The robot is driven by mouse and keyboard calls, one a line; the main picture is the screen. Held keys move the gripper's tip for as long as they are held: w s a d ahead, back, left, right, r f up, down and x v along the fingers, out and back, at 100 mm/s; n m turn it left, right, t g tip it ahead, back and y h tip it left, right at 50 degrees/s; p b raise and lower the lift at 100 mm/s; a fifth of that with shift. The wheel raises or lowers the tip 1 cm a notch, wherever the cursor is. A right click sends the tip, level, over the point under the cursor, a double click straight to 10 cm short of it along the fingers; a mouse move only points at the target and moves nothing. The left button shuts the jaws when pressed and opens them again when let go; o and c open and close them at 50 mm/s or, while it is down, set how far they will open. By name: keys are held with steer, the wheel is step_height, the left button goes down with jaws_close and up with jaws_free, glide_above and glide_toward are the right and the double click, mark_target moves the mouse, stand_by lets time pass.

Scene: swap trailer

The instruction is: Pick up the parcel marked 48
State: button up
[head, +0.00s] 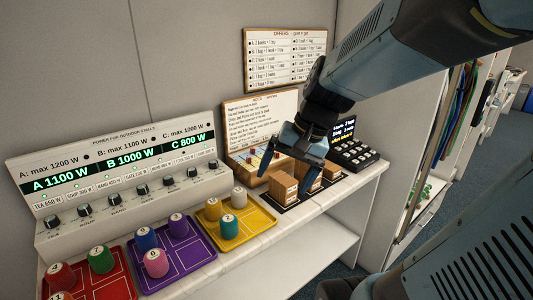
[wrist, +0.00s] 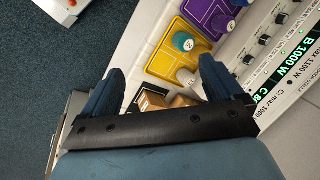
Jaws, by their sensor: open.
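Small brown cardboard parcels stand on a black mat (head: 291,207) on the white shelf. The front parcel (head: 282,188) is the clearest; another parcel (head: 309,180) and a third (head: 332,171) stand to its right. I cannot read a 48 on any of them. My gripper (head: 297,153) is open and empty, pointing down just above the parcels and partly covering them. In the wrist view its fingers (wrist: 160,72) are spread, and two parcels, one nearer the left finger (wrist: 151,100) and one to its right (wrist: 183,101), show between them, partly cut off by my gripper.
Yellow (head: 248,240), purple (head: 185,262) and red (head: 105,285) trays with numbered cylinders line the shelf to the left. A power panel (head: 115,175) stands behind them. A notice board (head: 258,125) and a dark button box (head: 352,155) stand close behind the parcels.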

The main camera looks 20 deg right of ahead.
steer(key=w+d+f+m+t+y, duration=0.2)
steer(key=w+d+f+m+y, duration=0.2)
steer(key=w+m, duration=0.3)
steer(key=w+d+f+m+t+y, duration=0.3)
steer(key=w+m+y, duration=0.1)
steer(key=w+m, duration=0.25)
steer(key=w+d+f+m+t+h, duration=0.25)
steer(key=d+f+m+t, duration=0.2)
steer(key=d+m, duration=0.4)
steer(key=w+d+f+m+t+h, duration=0.2)
steer(key=d+f+m+t+h, duration=0.3)
steer(key=d, duration=0.6)
steer(key=shift+t+y, duration=0.25)
steer(key=shift+y, duration=0.5)
steer(key=shift+d+x, duration=0.2)
steer(key=shift+x, duration=3.25)
steer(key=shift+d+x, duration=0.2)
steer(key=shift+x, duration=3.2)
steer(key=shift+w+r, duration=0.1)
steer(key=shift+w, duration=0.05)
steer(key=c, duration=1.1)
steer(key=shift+c, duration=0.2)
